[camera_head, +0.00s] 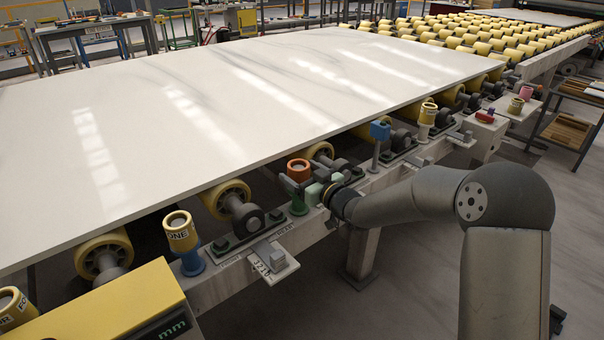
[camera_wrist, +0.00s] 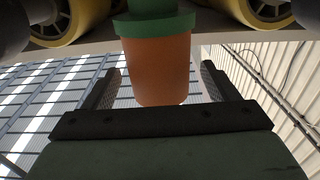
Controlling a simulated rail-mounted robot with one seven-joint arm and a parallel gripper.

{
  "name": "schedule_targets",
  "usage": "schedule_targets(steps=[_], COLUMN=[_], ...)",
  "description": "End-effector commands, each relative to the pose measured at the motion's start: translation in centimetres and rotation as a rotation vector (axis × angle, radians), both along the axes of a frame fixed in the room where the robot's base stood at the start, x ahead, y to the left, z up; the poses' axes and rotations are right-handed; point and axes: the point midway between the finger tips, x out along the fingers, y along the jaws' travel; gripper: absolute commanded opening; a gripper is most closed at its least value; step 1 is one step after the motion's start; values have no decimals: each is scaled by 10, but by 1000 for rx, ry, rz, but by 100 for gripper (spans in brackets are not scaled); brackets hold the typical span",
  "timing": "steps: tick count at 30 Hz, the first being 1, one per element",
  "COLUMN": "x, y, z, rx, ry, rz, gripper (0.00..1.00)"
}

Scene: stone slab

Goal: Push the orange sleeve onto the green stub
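The orange sleeve (camera_head: 299,168) stands upright at the slab's near edge, in line with the green stub (camera_head: 297,207) below it. In the wrist view the orange sleeve (camera_wrist: 157,72) meets a wider green collar of the green stub (camera_wrist: 155,22); no gap shows between them. How deep the stub reaches inside the sleeve is hidden. My gripper (camera_head: 301,184) reaches in from the right at sleeve height. In the wrist view my gripper (camera_wrist: 160,82) has one dark finger on each side of the sleeve, with a visible gap on both sides, so it looks open.
The large white slab (camera_head: 230,100) lies on yellow rollers just behind. A yellow sleeve on a blue stub (camera_head: 190,258) stands to the left. A blue post (camera_head: 380,131) and another yellow sleeve (camera_head: 428,112) stand to the right. A small numbered plate (camera_head: 272,262) juts out in front.

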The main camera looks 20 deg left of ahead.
Motion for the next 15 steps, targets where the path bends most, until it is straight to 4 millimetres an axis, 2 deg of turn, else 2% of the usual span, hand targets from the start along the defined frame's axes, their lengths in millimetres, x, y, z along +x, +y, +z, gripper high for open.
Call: schedule_targets(steps=[8,11,15], x=[-3,-9,-25], y=[-5,-16,-42], z=[0,1,1], rx=[-2,-2,-2], ry=[1,0,1], rz=[0,-1,-4], gripper=[81,81,81])
